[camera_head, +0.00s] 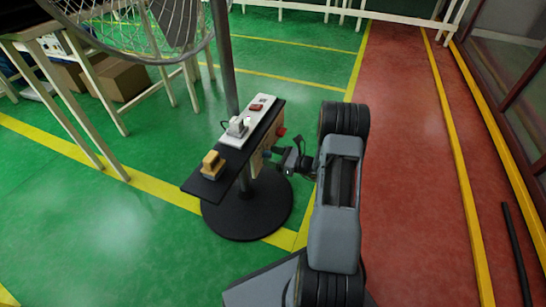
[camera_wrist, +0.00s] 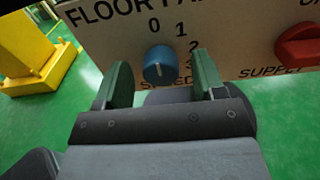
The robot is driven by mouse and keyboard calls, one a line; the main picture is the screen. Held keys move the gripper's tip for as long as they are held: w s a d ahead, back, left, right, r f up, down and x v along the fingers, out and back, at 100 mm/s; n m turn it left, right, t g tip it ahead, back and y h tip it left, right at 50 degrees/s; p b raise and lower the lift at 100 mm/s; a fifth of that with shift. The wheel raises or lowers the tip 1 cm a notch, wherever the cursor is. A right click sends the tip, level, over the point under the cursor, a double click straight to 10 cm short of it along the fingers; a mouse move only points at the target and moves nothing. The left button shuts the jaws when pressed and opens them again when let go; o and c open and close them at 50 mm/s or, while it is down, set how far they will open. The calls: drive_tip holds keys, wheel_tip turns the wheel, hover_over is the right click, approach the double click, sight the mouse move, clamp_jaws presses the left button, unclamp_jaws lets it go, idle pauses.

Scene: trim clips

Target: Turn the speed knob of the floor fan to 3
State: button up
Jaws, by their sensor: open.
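The blue speed knob (camera_wrist: 160,66) sits on the front of the floor fan's pale control panel (camera_wrist: 110,35). The numbers 0, 1, 2 and 3 run from above the knob down its right side. A faint pale mark shows on the knob, but I cannot tell which number it points to. My gripper (camera_wrist: 161,60) is open, with one green finger on each side of the knob; I cannot tell whether either touches it. In the head view my gripper (camera_head: 285,158) is at the panel's right side, where the knob is mostly hidden.
A red supply knob (camera_wrist: 299,47) is to the right on the same panel. A yellow block (camera_head: 212,164) and a white power strip (camera_head: 248,119) rest on the black shelf top (camera_head: 203,187). The fan's round black base (camera_head: 240,222) stands below.

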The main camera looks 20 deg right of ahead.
drive_tip(key=shift+c, duration=0.2)
drive_tip(key=c, duration=0.9)
